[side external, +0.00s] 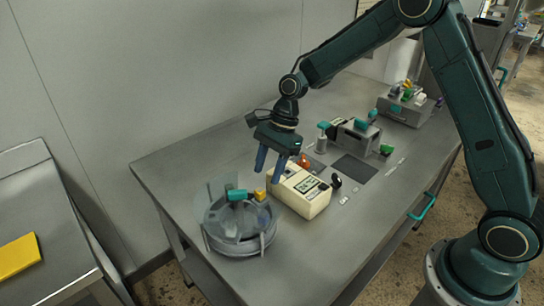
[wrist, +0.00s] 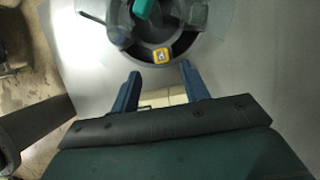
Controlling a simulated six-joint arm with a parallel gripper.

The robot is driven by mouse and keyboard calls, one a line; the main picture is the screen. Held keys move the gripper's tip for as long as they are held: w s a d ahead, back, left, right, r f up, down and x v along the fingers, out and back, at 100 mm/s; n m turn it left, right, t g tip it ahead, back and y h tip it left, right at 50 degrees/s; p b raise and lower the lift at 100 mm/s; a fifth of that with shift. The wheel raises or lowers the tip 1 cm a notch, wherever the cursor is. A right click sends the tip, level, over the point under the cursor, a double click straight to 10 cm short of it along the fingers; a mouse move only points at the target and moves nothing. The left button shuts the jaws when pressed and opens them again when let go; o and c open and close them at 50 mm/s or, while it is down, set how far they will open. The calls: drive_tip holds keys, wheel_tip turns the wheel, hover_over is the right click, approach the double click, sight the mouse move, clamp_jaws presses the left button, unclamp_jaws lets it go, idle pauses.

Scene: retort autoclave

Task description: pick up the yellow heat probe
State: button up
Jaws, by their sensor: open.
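A small yellow block (side external: 260,196), which appears to be the yellow heat probe, sits at the rim of the round grey retort (side external: 236,242). In the wrist view the yellow piece (wrist: 161,55) has a pale square face with a dark mark and lies just beyond the fingertips, between their lines. My gripper (side external: 268,176) is open and empty, its blue fingers pointing down, above the yellow piece and slightly right of it. In the wrist view my gripper (wrist: 161,72) has its fingers spread apart with nothing between them. The probe's lower part is hidden.
A teal handle (side external: 238,195) tops the retort, left of the yellow piece. A cream instrument box (side external: 300,190) stands close to the right. Grey devices (side external: 355,137) and a bin of coloured parts (side external: 405,106) stand farther back. The bench's front right (side external: 350,235) is clear.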

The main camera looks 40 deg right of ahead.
sight(260, 190)
drive_tip(key=shift+x, duration=0.8)
drive_tip(key=shift+x, duration=2.6)
drive_tip(key=shift+w+a, duration=0.15)
drive_tip(key=shift+a, duration=0.05)
drive_tip(key=shift+r, duration=0.1)
clamp_jaws()
drive_tip(key=shift+r, duration=0.15)
wheel_tip(260, 190, up, 20)
